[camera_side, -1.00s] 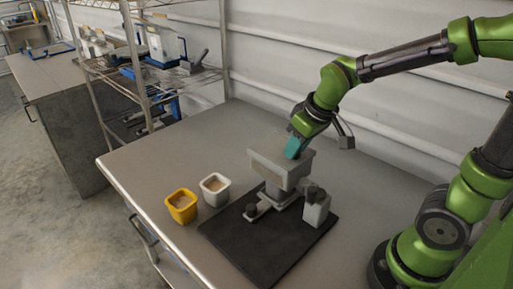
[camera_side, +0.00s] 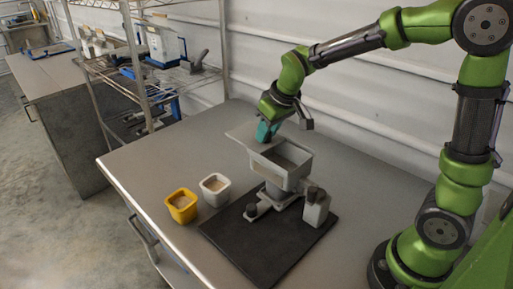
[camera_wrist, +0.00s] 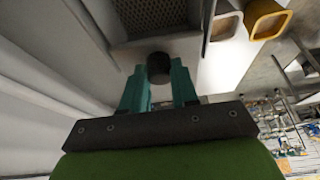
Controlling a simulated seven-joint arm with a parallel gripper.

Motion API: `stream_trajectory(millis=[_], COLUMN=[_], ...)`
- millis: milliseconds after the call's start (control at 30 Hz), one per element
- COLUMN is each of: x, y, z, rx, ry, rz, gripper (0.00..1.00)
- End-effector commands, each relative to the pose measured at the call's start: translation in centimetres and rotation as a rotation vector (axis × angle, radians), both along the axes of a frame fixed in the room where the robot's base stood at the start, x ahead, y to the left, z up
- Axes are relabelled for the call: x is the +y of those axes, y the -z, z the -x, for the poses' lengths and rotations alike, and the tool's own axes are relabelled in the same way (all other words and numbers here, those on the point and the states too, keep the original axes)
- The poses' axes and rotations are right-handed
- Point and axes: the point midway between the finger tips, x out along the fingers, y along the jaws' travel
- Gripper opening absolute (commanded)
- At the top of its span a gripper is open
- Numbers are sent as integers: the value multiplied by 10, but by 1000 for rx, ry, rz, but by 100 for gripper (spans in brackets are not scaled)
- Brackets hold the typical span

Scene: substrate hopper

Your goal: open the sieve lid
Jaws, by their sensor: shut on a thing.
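The grey hopper (camera_side: 291,178) stands on its base on the black mat, and its top is largely open. The sieve lid (camera_side: 243,134) is a flat grey panel raised and displaced toward the back left of the hopper's rim. My gripper (camera_side: 266,131) is at the lid, with teal fingers. In the wrist view the fingers of my gripper (camera_wrist: 160,84) are closed around a dark round knob (camera_wrist: 159,67). Beyond it a dark mesh (camera_wrist: 150,18) shows in a grey frame. Whether the lid still touches the hopper's rim is unclear.
A yellow cup (camera_side: 181,206) and a white cup (camera_side: 215,189) stand left of the black mat (camera_side: 262,250). A small grey block with a dark knob (camera_side: 315,205) is at the hopper's right. A wire shelf (camera_side: 150,75) stands behind left. The table's left front is clear.

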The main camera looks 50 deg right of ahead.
Motion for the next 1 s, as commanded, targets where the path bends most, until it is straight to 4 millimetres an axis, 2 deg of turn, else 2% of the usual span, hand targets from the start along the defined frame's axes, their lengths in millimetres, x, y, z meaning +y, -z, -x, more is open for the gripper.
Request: stream_trajectory(millis=[33, 67, 200, 467, 633, 767, 1000], x=[0, 0, 0, 0, 0, 0, 1], y=[-2, -2, -1, -1, -11, -33, -89], z=[-1, -1, -1, 0, 4, 13, 35], rx=[-7, -7, -5, -2, -6, -9, -10], ry=[-2, -2, -2, -2, -2, -1, -1], rz=[1, 1, 1, 1, 2, 1, 1], gripper=[0, 33, 55, 55, 55, 55, 55])
